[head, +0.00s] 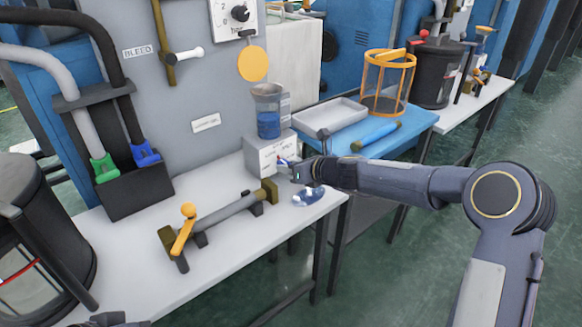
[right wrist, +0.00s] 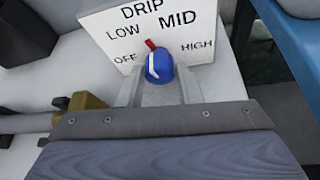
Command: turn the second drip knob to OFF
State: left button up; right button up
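The drip box (head: 263,150) is a white block on the white bench, with a beaker of blue liquid above it. In the right wrist view its dial face (right wrist: 120,40) reads DRIP, OFF, LOW, MID, HIGH. The blue knob (right wrist: 160,68) has a white line and a red tip pointing up, between LOW and MID. My right gripper (head: 290,168) is at the knob, its grey fingers on either side of it. Whether they press on it is unclear. A dark part of my left gripper (head: 108,319) shows at the bottom edge; its fingers cannot be made out.
A grey pipe with an orange lever (head: 182,230) lies on the bench left of the box. A clear blue object (head: 308,196) lies below my right gripper. A black holder (head: 130,190) with hoses stands at left. A blue table (head: 405,132) bears a tray and orange cage.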

jog(key=o, duration=0.3)
jog(key=shift+o, duration=0.2)
jog(key=shift+d, duration=0.1)
jog(key=v, duration=0.7)
jog(key=shift+s+d+r+p, duration=0.1)
jog(key=shift+s+d+p, duration=0.15)
jog(key=shift+p, duration=0.1)
